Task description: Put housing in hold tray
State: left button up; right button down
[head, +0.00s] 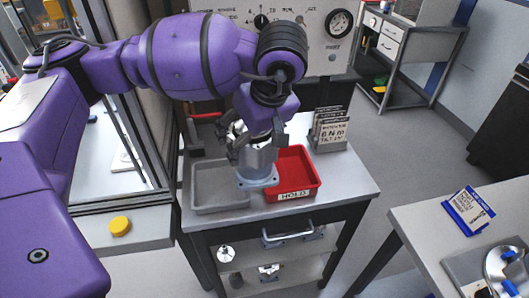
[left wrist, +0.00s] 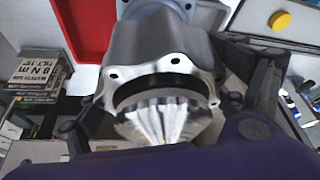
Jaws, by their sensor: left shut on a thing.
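The housing (head: 259,166) is a grey metal part with a cylindrical body and a flat flange at its lower end. My left gripper (head: 256,146) is shut on its upper body and holds it upright over the cart top. The housing also shows large in the left wrist view (left wrist: 160,55), with its bolted rim and bore facing the camera. The red hold tray (head: 304,184), marked HOLD, lies just right of the housing, partly hidden behind it. The housing's flange overlaps the tray's left side in the picture; I cannot tell its height. My right gripper is not in view.
A grey tray (head: 218,190) lies left of the hold tray on the cart. A rack of label cards (head: 331,130) stands at the cart's back right. A yellow button (head: 120,226) sits on the machine ledge at left. A bench with a blue sign (head: 468,211) is at right.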

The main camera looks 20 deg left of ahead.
pick_arm(q)
jog(key=w+d+f, duration=0.5)
jog(key=w+f, duration=0.6)
jog(key=shift+d+f+p, duration=0.15)
jog(key=shift+f+p, duration=0.15)
jog(key=shift+f, duration=0.05)
jog(key=shift+f, duration=0.15)
jog(key=o, duration=1.9)
jog(key=shift+f, duration=0.1)
jog(key=v, duration=1.2)
jog(key=shift+b, duration=0.45)
